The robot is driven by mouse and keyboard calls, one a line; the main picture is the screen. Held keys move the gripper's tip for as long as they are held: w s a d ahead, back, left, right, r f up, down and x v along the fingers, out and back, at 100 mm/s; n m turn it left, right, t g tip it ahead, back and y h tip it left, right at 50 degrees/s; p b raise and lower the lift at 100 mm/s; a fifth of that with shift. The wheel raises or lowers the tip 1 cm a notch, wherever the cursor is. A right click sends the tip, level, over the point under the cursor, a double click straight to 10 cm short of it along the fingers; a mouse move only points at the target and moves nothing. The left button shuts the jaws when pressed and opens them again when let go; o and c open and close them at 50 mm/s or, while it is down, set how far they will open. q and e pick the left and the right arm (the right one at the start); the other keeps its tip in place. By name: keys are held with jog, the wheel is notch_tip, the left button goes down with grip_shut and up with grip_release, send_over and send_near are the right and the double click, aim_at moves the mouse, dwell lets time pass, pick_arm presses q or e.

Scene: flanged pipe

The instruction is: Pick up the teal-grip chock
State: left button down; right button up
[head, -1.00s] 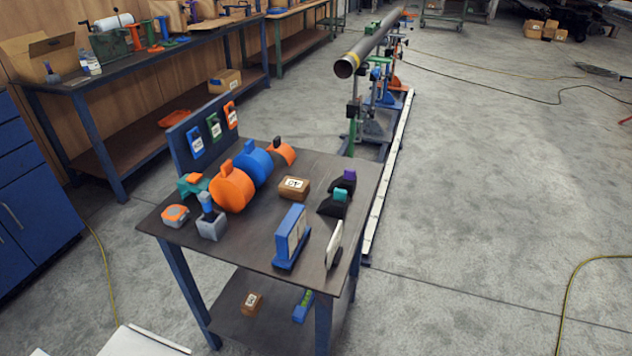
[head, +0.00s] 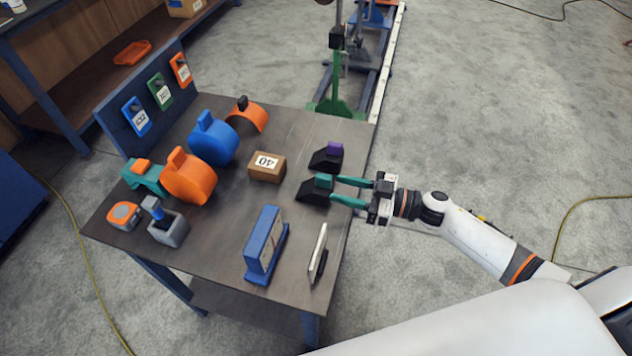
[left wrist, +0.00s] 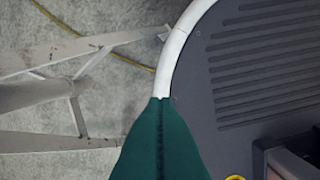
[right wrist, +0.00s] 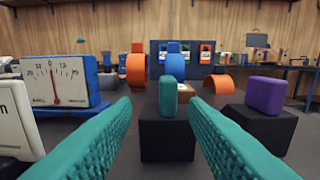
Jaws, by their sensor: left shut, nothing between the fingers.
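The teal-grip chock (head: 318,187) is a black wedge with a teal block on top, near the right edge of the table. It also shows in the right wrist view (right wrist: 168,130), straight ahead between the fingers. My right gripper (head: 340,190) is open, its teal fingers reaching in from the right on both sides of the teal block. In the right wrist view a gap shows between each finger and the block. A purple-grip chock (head: 327,156) sits just behind it. My left gripper (left wrist: 160,140) is shut and empty, away from the table.
A small box marked 40 (head: 267,166) lies left of the chocks. A blue gauge (head: 265,243) and a white panel (head: 318,252) stand nearer the front. Orange clamp (head: 189,177) and blue clamp (head: 213,140) stand on the left.

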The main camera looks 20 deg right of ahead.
aim_at(331, 185)
jog(key=x, duration=0.2)
jog(key=shift+w+a+r, duration=0.1)
jog(key=shift+w+a, duration=0.15)
jog(key=shift+w+a+p, duration=0.3)
jog(key=shift+w+a, duration=0.05)
jog(key=shift+w, duration=0.05)
jog(key=p+x, duration=0.1)
jog(key=x, duration=0.2)
jog(key=shift+w+a, duration=0.15)
jog(key=shift+w, duration=0.2)
jog(key=shift+w+a, duration=0.3)
jog(key=shift+a, duration=0.15)
grip_shut()
